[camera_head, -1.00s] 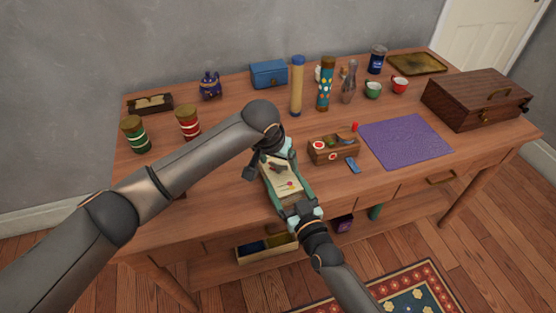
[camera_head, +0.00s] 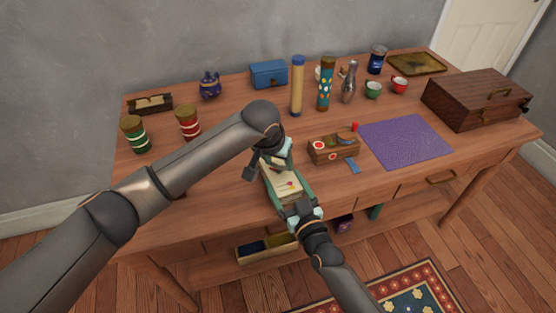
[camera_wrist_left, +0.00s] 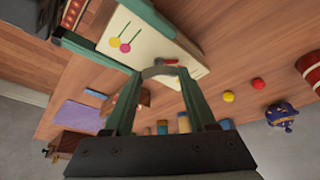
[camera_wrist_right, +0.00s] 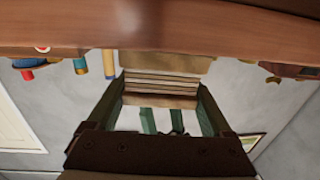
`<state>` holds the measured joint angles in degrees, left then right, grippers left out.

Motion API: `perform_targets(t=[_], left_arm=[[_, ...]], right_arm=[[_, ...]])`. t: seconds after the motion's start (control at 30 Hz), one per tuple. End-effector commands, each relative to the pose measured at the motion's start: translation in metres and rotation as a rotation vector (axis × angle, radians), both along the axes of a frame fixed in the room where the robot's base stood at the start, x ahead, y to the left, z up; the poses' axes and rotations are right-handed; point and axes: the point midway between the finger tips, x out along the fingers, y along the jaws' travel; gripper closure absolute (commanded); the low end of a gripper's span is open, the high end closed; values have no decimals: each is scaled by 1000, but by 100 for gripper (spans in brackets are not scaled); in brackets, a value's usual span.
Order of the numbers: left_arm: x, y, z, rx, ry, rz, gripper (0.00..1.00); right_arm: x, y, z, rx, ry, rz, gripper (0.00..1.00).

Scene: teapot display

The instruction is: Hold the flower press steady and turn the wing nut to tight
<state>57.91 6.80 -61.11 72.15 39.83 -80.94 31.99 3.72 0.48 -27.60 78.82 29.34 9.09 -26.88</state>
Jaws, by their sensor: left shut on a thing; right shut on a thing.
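My right gripper (camera_head: 301,209) is shut on the near end of the press. In the right wrist view the layered edge of the press (camera_wrist_right: 160,87) sits between its fingers. How tight the nut is cannot be seen.
A wooden box of small items (camera_head: 334,150) and a blue piece (camera_head: 353,165) lie right of the press. A purple mat (camera_head: 405,141) lies farther right. Jars (camera_head: 188,122) stand at the left. Tall tubes (camera_head: 297,87) stand behind.

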Motion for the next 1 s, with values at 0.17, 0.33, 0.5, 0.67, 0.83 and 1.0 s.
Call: perform_targets(t=[0.17, 0.33, 0.5, 0.67, 0.83, 1.0], left_arm=[[0, 0, 0, 0, 1, -11, 99], [0, 1, 0, -2, 3, -69, 99], [1, 2, 0, -2, 3, -176, 99], [1, 2, 0, -2, 3, -291, 99], [1, 2, 0, -1, 2, -401, 99], [2, 3, 0, 0, 3, -481, 99]], right_arm=[[1, 0, 2, 2, -4, -1, 95], [1, 0, 2, 2, -4, -1, 95], [1, 0, 2, 2, -4, -1, 95], [1, 0, 2, 1, -4, -1, 95], [1, 0, 1, 1, -4, -1, 95], [1, 0, 1, 1, -4, -1, 95]])
